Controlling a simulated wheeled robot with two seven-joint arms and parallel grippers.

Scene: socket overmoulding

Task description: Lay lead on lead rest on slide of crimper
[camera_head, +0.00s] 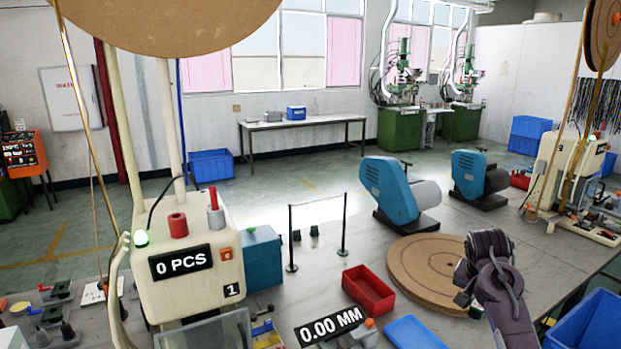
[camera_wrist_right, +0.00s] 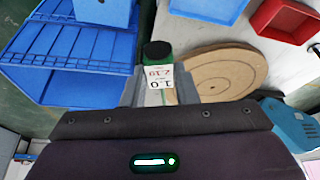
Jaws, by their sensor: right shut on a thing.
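The cream press with the "0 PCS" display (camera_head: 185,290), marked 1, stands at the front left and looks like the crimper. A clear guard (camera_head: 215,332) is at its foot, cut by the picture edge. I cannot make out the slide or lead rest. My right gripper (camera_head: 468,297) is at the lower right, well away from the press. It is shut on a green-ended piece with a white label (camera_wrist_right: 158,75), seen between the fingers in the right wrist view. I cannot make out a lead in it. My left gripper is not in view.
A "0.00 MM" readout (camera_head: 335,325), a red bin (camera_head: 368,290) and a blue tray (camera_head: 413,333) lie between press and gripper. A large brown disc (camera_head: 425,272) lies behind the gripper. A blue crate (camera_head: 590,325) is at the right. Dark strands (camera_head: 577,122) hang at the far right.

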